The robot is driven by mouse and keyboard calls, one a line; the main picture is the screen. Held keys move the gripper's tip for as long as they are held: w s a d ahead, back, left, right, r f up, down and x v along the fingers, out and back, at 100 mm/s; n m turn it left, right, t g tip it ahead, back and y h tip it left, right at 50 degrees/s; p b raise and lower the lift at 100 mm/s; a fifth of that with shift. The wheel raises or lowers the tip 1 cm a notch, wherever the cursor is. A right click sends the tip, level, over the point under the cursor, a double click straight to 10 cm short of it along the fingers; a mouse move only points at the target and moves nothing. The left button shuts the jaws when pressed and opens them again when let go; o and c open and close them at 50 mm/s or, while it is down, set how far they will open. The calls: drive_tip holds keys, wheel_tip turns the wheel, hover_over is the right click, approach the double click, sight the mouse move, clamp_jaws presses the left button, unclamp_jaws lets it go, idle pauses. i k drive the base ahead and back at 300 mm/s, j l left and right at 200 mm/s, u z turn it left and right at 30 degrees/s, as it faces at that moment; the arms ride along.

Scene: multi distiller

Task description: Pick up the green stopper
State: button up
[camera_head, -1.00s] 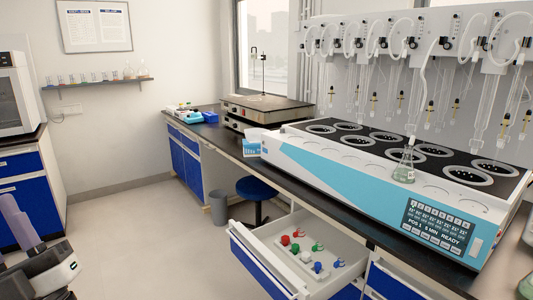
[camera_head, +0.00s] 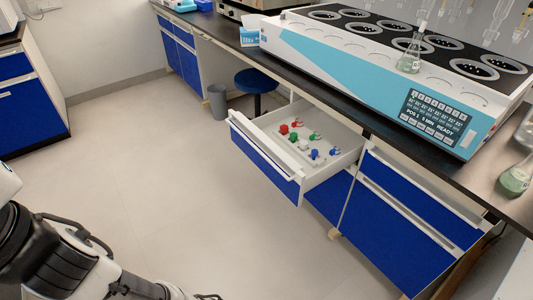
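One green stopper (camera_head: 293,137) stands near the left side, just below a red stopper (camera_head: 284,130). Another green stopper (camera_head: 315,135) lies farther right. A white stopper (camera_head: 302,146) and two blue ones (camera_head: 315,154) are nearer the front. My arm shows at the lower left, well apart from the drawer, and runs off the bottom edge. My gripper's fingers are not visible.
The distiller (camera_head: 340,70) stands on the bench above the drawer, with a flask of greenish liquid (camera_head: 409,62) on it. Another flask (camera_head: 515,180) is at the right edge. A blue stool (camera_head: 256,81) and grey bin (camera_head: 217,102) stand behind the drawer. The floor before it is clear.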

sight(293, 135)
drive_tip(key=z, duration=1.5)
drive_tip(key=u, duration=1.3)
drive_tip(key=z, duration=0.4)
drive_tip(key=i+j+z, duration=0.15)
drive_tip(key=j+z, duration=0.25)
drive_tip(key=i+j+z, duration=0.1)
drive_tip(key=j+z, duration=0.3)
